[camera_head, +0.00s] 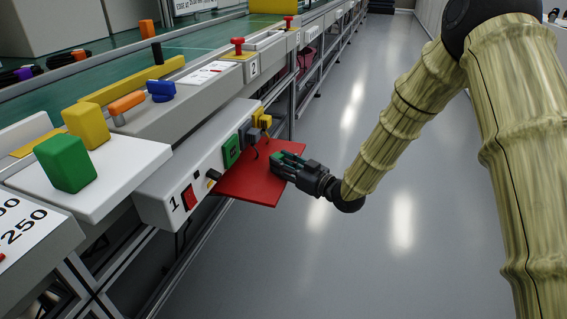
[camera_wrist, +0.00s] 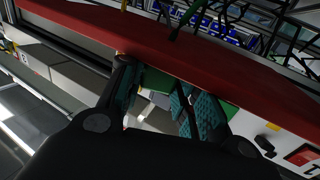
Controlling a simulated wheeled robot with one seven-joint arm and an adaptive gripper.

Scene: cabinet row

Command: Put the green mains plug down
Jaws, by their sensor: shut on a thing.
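My gripper (camera_head: 282,160) reaches in from the right over the outer edge of the red shelf (camera_head: 245,190). It is shut on the green mains plug (camera_wrist: 157,81), of which a green part shows between the teal finger pads in the wrist view. The fingers hide most of the plug, and in the head view I cannot clearly tell it from the pads. I cannot tell whether the plug touches the shelf. The shelf also shows in the wrist view (camera_wrist: 215,55), as a broad red slab close beyond the fingertips.
A white panel (camera_head: 165,190) marked 1 runs beside the shelf, with a green socket (camera_head: 231,150), a grey block (camera_head: 249,134), a yellow block (camera_head: 264,119) and a red switch (camera_head: 190,197). The shelf's near part is bare. Open grey floor lies right.

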